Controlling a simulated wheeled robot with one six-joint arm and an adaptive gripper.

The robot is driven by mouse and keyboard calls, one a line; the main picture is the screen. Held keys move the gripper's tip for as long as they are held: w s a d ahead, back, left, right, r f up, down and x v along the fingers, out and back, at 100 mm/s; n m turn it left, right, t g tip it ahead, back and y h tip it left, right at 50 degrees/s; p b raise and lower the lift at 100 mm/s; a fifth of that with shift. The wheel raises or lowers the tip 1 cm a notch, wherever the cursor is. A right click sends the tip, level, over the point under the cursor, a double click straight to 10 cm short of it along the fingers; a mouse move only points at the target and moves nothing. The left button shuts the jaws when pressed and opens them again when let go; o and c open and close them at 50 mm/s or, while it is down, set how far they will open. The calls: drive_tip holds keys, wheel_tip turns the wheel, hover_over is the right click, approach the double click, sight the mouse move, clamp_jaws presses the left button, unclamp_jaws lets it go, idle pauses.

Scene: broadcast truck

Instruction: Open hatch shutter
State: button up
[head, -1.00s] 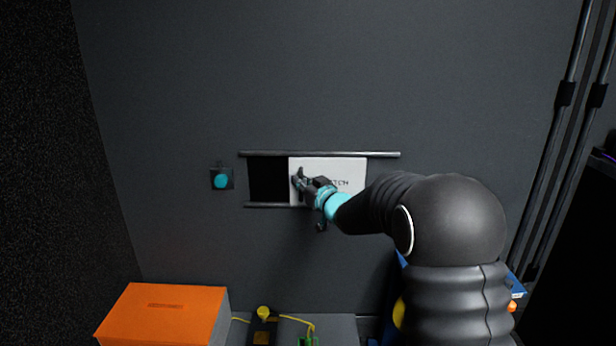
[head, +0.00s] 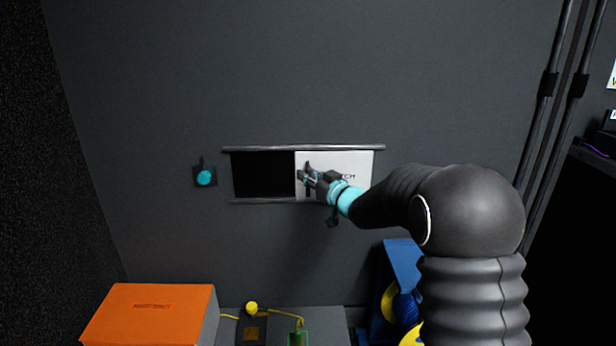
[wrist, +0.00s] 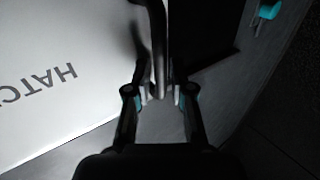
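The hatch shutter (head: 350,163) is a white panel lettered "HATCH", partly hidden by my gripper and arm in the head view. It sits between two horizontal rails, with the dark opening (head: 263,175) uncovered on its left. In the wrist view the shutter (wrist: 60,50) fills the left side with its lettering upside down. An upright handle (wrist: 158,50) stands at the shutter's edge. My gripper (head: 308,177) is at the shutter's left end; in the wrist view its fingertips (wrist: 160,95) close on both sides of the handle.
The upper rail (head: 300,148) runs a little past the shutter on the right. A teal round knob (head: 204,178) is on the wall left of the opening. Below are an orange box (head: 150,315), a grey surface with small items, and blue and yellow gear (head: 402,265).

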drive_tip(key=v, duration=1.2)
drive_tip(key=d+f+m+g+h, duration=0.1)
drive_tip(key=d+f+m+h, duration=0.2)
drive_tip(key=d+f+h, duration=0.6)
drive_tip(key=s+d+f+m+g+h, duration=0.2)
drive_tip(key=s+d+f+g+h, duration=0.1)
drive_tip(key=s+d, duration=0.3)
drive_tip(key=s+r+m+g, duration=0.1)
drive_tip(key=s+r, duration=0.3)
drive_tip(key=s, duration=1.2)
drive_tip(key=s+r+m+g, duration=0.2)
drive_tip(key=s+r+g, duration=0.1)
drive_tip(key=s, duration=1.3)
drive_tip(key=shift+s+r, duration=0.3)
drive_tip(key=shift+r, duration=0.3)
